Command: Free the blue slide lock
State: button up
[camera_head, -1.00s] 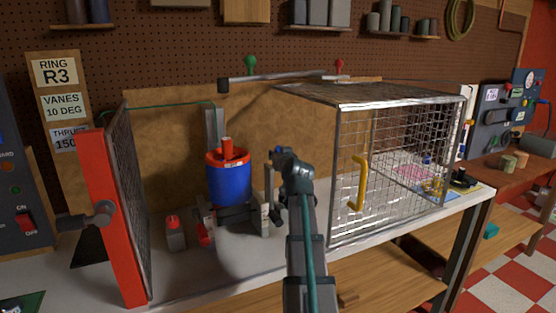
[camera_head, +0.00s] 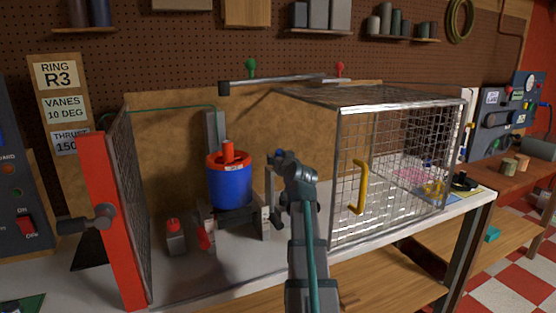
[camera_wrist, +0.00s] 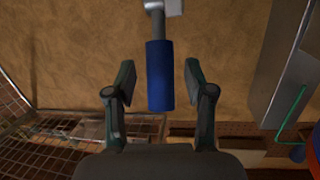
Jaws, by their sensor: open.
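The blue slide lock (camera_wrist: 159,80) is a blue cylinder on a thin grey rod that runs up to a pale block in the wrist view. My gripper (camera_wrist: 159,72) is open, with one dark finger on each side of the blue cylinder. A gap shows between each finger and the cylinder. In the head view a small blue spot (camera_head: 279,153) shows at the end of my arm, beside a pale upright post. The fingers are mostly hidden there by my wrist.
A blue and red ducted rotor (camera_head: 230,186) stands left of my arm. An open red-framed mesh door (camera_head: 113,220) is farther left. A wire cage (camera_head: 400,165) with a yellow handle (camera_head: 358,188) stands close on the right. A tan board (camera_wrist: 70,60) backs the lock.

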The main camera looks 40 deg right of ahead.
jog(key=v, duration=1)
jog(key=shift+s+a, duration=0.2)
jog(key=shift+s, duration=0.1)
jog(key=shift+d+h, duration=0.1)
jog(key=shift+h, duration=0.2)
